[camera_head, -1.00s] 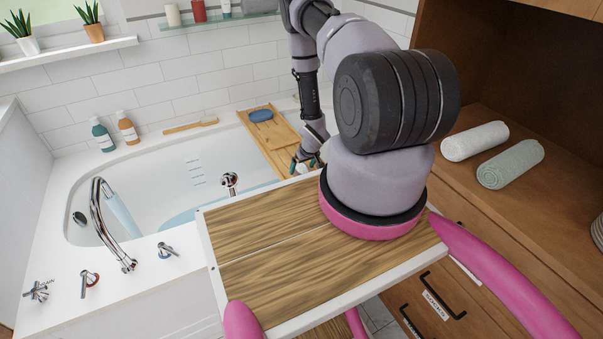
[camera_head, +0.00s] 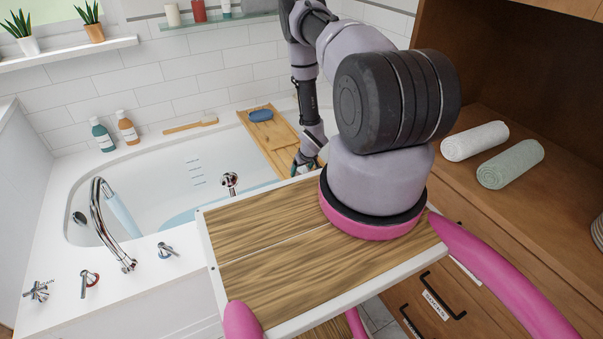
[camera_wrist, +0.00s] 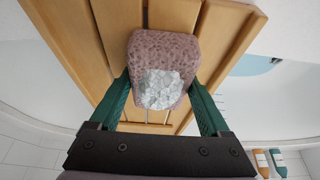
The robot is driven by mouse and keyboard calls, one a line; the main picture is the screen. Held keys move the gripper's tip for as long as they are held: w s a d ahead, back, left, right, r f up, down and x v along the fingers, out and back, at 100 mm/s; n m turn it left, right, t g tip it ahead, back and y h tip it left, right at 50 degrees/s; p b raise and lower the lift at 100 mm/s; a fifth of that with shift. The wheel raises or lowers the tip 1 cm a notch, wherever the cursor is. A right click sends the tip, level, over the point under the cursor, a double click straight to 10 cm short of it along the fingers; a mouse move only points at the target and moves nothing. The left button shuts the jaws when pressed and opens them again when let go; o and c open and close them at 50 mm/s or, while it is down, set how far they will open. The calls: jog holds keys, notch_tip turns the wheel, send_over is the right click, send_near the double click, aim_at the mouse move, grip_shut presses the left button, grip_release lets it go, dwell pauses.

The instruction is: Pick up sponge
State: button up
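The sponge (camera_wrist: 163,55) looks like a pinkish, porous block with a rough white patch on its near face. In the wrist view it sits between the green fingers of my gripper (camera_wrist: 160,82), which press against its left and right sides. Wooden slats of the bath tray (camera_wrist: 226,35) lie behind it, and I cannot tell whether it is clear of them. In the head view my gripper (camera_head: 306,167) is small and partly hidden, at the near end of the bath tray (camera_head: 268,145). The sponge cannot be made out there.
A blue oval item (camera_head: 261,115) lies on the tray's far end. A wooden brush (camera_head: 190,125) and two bottles (camera_head: 127,127) stand along the back of the bathtub (camera_head: 150,170). Rolled towels (camera_head: 475,141) lie on the wooden cabinet at right. A chrome tap (camera_head: 105,225) rises at left.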

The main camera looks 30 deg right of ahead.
aim_at(301, 168)
jog(key=c, duration=0.6)
notch_tip(301, 168, up, 10)
jog(key=shift+r, duration=0.2)
